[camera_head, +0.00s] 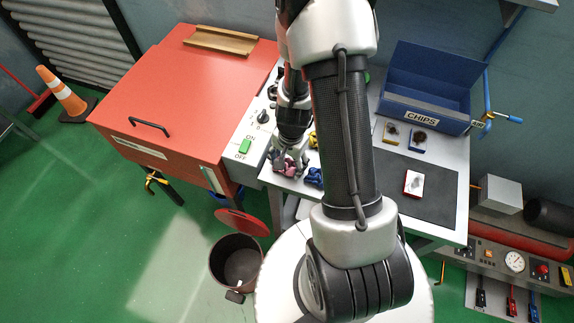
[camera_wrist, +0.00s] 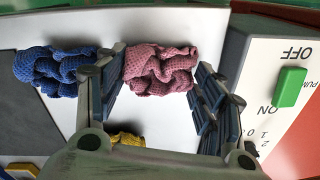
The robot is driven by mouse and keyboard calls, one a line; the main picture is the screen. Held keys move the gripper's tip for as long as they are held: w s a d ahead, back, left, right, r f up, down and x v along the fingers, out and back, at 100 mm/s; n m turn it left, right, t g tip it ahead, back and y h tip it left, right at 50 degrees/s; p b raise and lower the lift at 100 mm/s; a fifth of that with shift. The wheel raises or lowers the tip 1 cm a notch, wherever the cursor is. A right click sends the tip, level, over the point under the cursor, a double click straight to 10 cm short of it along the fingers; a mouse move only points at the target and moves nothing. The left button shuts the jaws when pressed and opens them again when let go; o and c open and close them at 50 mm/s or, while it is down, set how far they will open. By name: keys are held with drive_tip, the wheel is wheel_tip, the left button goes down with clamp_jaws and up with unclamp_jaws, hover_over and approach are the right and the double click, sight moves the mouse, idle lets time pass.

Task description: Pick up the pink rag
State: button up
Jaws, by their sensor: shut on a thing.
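The pink rag (camera_wrist: 160,70) is a crumpled knitted cloth between the two fingers of my gripper (camera_wrist: 160,92) in the wrist view. The left finger touches its side and the right finger is close against its lower right edge. In the head view the pink rag (camera_head: 289,166) shows at the tip of my gripper (camera_head: 290,158), over the front left part of the white cart top (camera_head: 272,176). My gripper is shut on the rag. I cannot tell whether the rag is clear of the surface. My arm hides part of the cart top.
A blue rag (camera_head: 314,178) lies just right of the pink one, and a yellow rag (camera_head: 313,139) lies behind. A red cabinet with a white control panel (camera_head: 246,142) stands close on the left. A blue CHIPS bin (camera_head: 425,95) is at the back right.

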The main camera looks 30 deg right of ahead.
sight(288, 163)
wheel_tip(288, 163, up, 20)
drive_tip(key=p, duration=0.7)
drive_tip(key=shift+o, duration=0.4)
drive_tip(key=c, duration=0.4)
drive_tip(key=shift+o, duration=0.2)
drive_tip(key=shift+f, duration=0.1)
